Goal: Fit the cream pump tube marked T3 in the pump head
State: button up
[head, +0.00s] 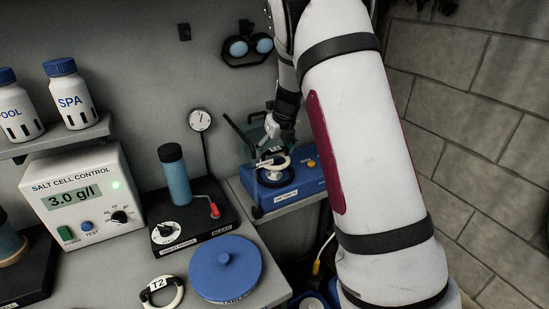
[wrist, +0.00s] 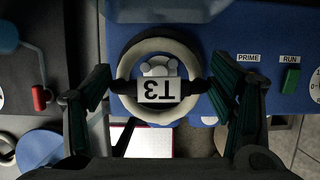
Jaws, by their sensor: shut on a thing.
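The cream T3 pump tube (wrist: 131,60) is a ring with a white tag, upside down in the wrist view. My gripper (wrist: 160,89) is shut on it, with the dark fingertips on either side of the tag. In the head view my gripper (head: 274,130) reaches down over the blue pump (head: 300,181), and the cream tube (head: 276,164) is at the pump head. In the wrist view the pump head's rollers (wrist: 158,66) show inside the ring. I cannot tell whether the tube is seated or just above the head.
The pump's green RUN switch (wrist: 291,80) is right of the ring. Another tube, marked T2 (head: 176,300), lies on the bench beside a round blue lid (head: 225,275). A black stand with a blue-grey cylinder (head: 174,176) is left of the pump. A block wall bounds the right.

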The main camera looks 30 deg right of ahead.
aim_at(276, 152)
notch_tip(276, 152, down, 3)
jog(key=shift+w+f+p, duration=0.1)
jog(key=shift+p, duration=0.3)
jog(key=shift+w+f, duration=0.1)
jog(key=shift+f, duration=0.05)
jog(key=shift+f+b, duration=0.3)
jog(key=shift+f, duration=0.25)
jog(key=shift+f, duration=0.1)
jog(key=o, duration=1.3)
jog(key=shift+c, duration=0.2)
